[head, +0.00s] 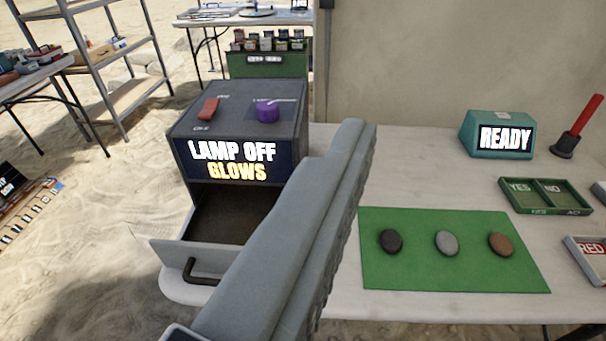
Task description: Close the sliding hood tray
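The grey hood box (240,128) stands at the left end of the white table, its screen reading "LAMP OFF" and "GLOWS". Its sliding tray (172,252) is pulled out at the front, with a dark, empty-looking inside (225,215). A dark curved handle (198,275) is on the tray's front panel. My grey gripper (350,130) crosses the middle of the view from the bottom, in front of the hood's right side. It hides the tray's right part. Only one long ridged shape shows, so its opening and any contact with the tray cannot be told.
A red switch (209,108) and purple knob (267,111) are on the hood's top. A green mat (450,270) with three stones lies right of my gripper. Farther right are a "READY" display (497,135) and a YES/NO tray (545,209). Sand is open at left.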

